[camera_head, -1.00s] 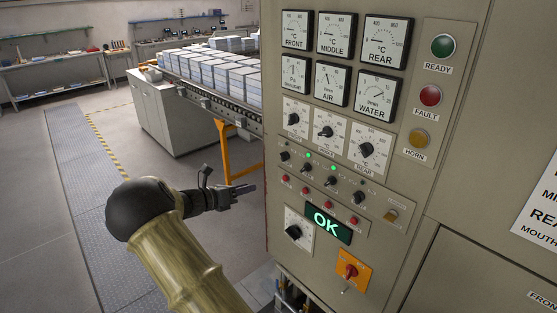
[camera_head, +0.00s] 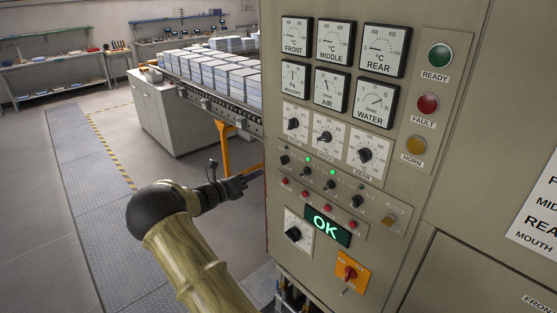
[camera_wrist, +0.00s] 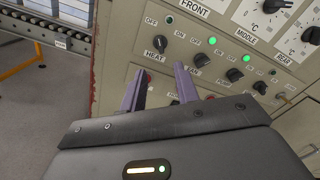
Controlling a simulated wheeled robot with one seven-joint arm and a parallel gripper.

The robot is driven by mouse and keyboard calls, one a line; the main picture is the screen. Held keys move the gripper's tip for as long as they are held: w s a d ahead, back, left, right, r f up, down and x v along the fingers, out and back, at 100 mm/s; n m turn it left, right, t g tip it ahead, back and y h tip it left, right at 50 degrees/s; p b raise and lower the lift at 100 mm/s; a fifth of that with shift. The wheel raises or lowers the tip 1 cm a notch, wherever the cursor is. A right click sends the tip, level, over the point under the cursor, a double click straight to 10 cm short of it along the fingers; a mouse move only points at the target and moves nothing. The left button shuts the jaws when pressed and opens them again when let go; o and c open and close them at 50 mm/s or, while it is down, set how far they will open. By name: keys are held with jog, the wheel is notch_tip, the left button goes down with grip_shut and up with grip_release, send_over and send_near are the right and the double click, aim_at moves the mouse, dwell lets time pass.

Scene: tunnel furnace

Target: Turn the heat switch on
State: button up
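The heat switch is a small black rotary knob labelled HEAT in the wrist view (camera_wrist: 160,43), with OFF and ON marks. It also shows as the leftmost of a row of knobs in the head view (camera_head: 284,160). The lamp (camera_wrist: 169,20) above it looks dark. My gripper (camera_wrist: 161,70) has two purple fingers spread apart with nothing between them. The fingertips point at the panel just below the heat knob, apparently not around it. In the head view my gripper (camera_head: 254,178) is beside the panel's left edge, slightly below the knob's height.
The FAN knob (camera_wrist: 201,59) and PUMP knob (camera_wrist: 234,75) sit close to the right, each with a lit green lamp. Red buttons (camera_head: 305,195) lie below the row. A conveyor with stacked blocks (camera_head: 228,78) stands behind left. Floor left of the panel is open.

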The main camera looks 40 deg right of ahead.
aim_at(281, 161)
jog(key=d+p, duration=0.1)
jog(key=d, duration=0.2)
jog(key=d+p, duration=0.1)
jog(key=d, duration=0.3)
jog(key=d+p, duration=0.2)
jog(key=d, duration=0.1)
jog(key=shift+w+d+r, duration=0.1)
jog(key=shift+w+d, duration=0.05)
jog(key=shift+w, duration=0.25)
jog(key=shift+d, duration=0.65)
grip_shut()
